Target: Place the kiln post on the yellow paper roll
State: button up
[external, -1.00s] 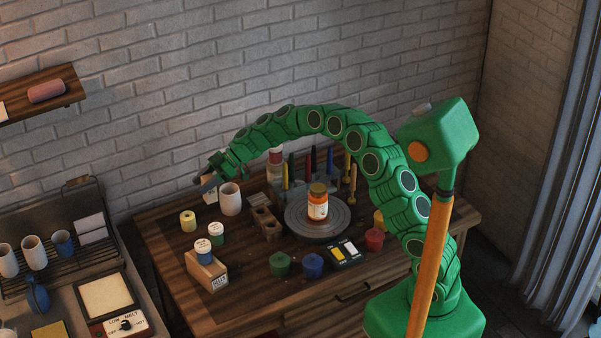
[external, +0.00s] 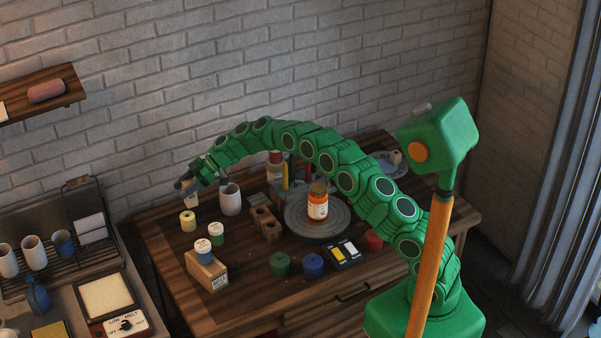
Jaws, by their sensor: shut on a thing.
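The yellow paper roll (external: 188,223) stands upright on the wooden table, left of a white cup. My gripper (external: 188,187) is above the roll, at the end of the green arm. It is shut on a small pale piece, which looks like the kiln post (external: 191,200). The post hangs just below the jaws and appears over or slightly behind the roll's top. I cannot tell from this angle whether the two touch. The jaws partly hide the post's upper end.
A brown holed block (external: 265,222) and a turntable (external: 298,226) with a jar are farther right.

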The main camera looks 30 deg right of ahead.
jog(key=shift+w+a+f, duration=0.25)
jog(key=shift+w+f, duration=0.15)
jog(key=shift+f, duration=0.65)
jog(key=shift+w+a+f, duration=0.25)
jog(key=shift+w+f, duration=0.15)
jog(key=shift+f, duration=0.7)
jog(key=shift+w+a+f, duration=0.25)
jog(key=shift+w+f, duration=0.15)
jog(key=shift+f, duration=0.65)
jog(key=shift+f, duration=0.1)
jog(key=o, duration=1.3)
jog(key=shift+d+r, duration=0.4)
jog(key=shift+d, duration=0.05)
jog(key=v, duration=1.1)
